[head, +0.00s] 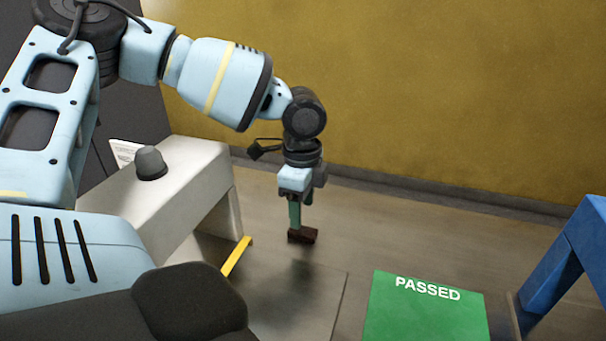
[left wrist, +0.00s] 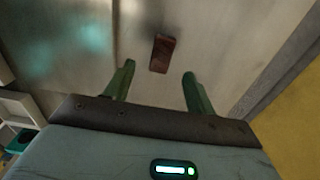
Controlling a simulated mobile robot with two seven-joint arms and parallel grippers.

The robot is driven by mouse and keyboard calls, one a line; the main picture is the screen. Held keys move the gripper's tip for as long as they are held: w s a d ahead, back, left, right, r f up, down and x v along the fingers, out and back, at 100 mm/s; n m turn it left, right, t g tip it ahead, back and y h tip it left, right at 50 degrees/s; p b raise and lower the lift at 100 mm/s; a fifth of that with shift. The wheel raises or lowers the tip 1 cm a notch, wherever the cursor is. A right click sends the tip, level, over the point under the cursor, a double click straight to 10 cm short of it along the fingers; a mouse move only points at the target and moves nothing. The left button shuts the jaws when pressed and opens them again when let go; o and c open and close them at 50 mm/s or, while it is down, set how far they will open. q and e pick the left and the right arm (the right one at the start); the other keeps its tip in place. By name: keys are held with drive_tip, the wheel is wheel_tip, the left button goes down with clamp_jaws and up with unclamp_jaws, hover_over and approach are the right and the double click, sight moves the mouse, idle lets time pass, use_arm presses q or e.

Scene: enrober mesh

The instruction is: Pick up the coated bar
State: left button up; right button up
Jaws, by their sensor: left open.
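The coated bar (head: 302,236) is a small dark brown block on the grey metal surface in the head view. In the left wrist view the bar (left wrist: 162,54) lies just beyond the fingertips, roughly centred between them. My left gripper (head: 295,222) points down over the bar in the head view, with its green fingers hiding part of it. In the left wrist view the fingers of my left gripper (left wrist: 158,72) are spread apart with nothing between them. From these views I cannot tell the exact gap above the bar. My right gripper does not show.
A green mat marked PASSED (head: 425,312) lies right of the bar. A blue frame (head: 565,262) stands at far right. A pale housing with a dark knob (head: 150,163) and a yellow strip (head: 237,257) are to the left. A yellow wall (head: 430,90) closes the back.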

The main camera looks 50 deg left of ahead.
sight(301, 229)
use_arm(q)
drive_tip(key=shift+a+f, duration=0.15)
drive_tip(key=shift+f, duration=1.35)
drive_tip(key=shift+a+f, duration=0.1)
drive_tip(key=shift+f, duration=1.4)
drive_tip(key=c, duration=0.8)
